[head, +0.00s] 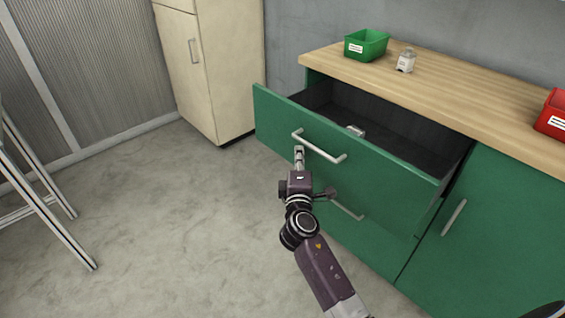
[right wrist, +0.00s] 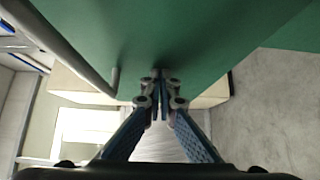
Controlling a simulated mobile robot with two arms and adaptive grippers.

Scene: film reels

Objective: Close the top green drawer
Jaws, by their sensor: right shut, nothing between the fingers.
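The top green drawer (head: 390,170) is pulled well out of the green cabinet, and its dark inside shows. A pale handle (head: 320,148) runs across its front. A small whitish object (head: 355,131) lies inside, partly hidden by the drawer front. My right gripper (head: 299,152) is shut and empty, at the drawer front just below the left part of the handle. In the right wrist view the closed fingertips (right wrist: 160,78) are at or very near the green drawer front (right wrist: 190,35); I cannot tell if they touch. The handle (right wrist: 65,50) passes to their left.
The wooden counter (head: 450,90) above holds a green bin (head: 366,45), a small white container (head: 406,60) and a red bin (head: 553,115). A cream cabinet (head: 215,65) stands behind left. A metal-legged stand (head: 45,215) is at far left. The floor between is clear.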

